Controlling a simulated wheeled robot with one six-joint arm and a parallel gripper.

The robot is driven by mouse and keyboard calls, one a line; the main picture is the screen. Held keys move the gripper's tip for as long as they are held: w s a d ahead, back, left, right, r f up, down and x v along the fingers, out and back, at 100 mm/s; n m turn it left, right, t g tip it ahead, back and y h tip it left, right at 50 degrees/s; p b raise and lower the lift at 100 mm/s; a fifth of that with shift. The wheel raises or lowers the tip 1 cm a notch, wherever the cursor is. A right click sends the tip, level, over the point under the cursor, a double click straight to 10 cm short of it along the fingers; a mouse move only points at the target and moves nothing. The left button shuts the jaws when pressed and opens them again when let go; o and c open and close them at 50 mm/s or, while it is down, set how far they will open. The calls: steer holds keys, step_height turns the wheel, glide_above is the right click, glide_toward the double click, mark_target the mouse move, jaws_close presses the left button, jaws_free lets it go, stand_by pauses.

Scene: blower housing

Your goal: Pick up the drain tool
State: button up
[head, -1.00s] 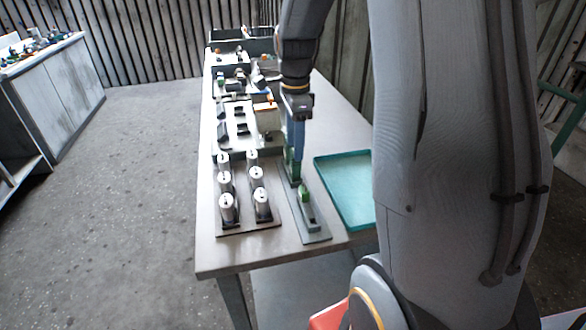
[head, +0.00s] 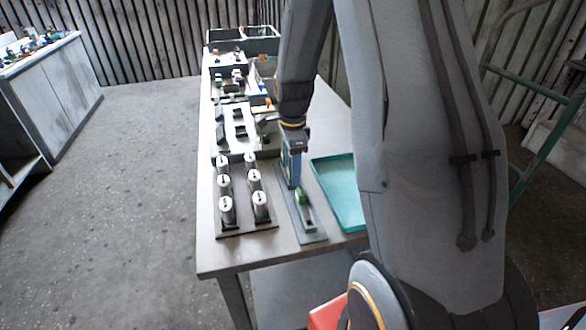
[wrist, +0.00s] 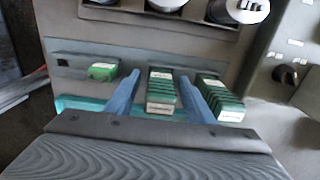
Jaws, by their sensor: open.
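A narrow grey holder plate (head: 311,238) lies on the table between the silver cylinders and the teal tray. A small green-topped piece (head: 303,195) stands on it in the head view. In the wrist view, a green block (wrist: 102,70), a ribbed green stack with a pale label (wrist: 161,92) and a second such stack (wrist: 222,99) sit in a row. I cannot tell which of these is the drain tool. My gripper (wrist: 161,100) is open, its blue fingers on either side of the middle stack, with no clear grip. In the head view, my gripper (head: 291,184) is low over the plate.
A dark tray (head: 245,231) with several silver cylinders is left of the plate. The teal tray (head: 345,210) is close on the right. Dark fixtures and a grey bin (head: 262,45) fill the far table. The front table edge is bare.

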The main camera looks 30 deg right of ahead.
steer(key=c, duration=0.9)
steer(key=shift+c, duration=0.2)
steer(key=shift+r, duration=0.15)
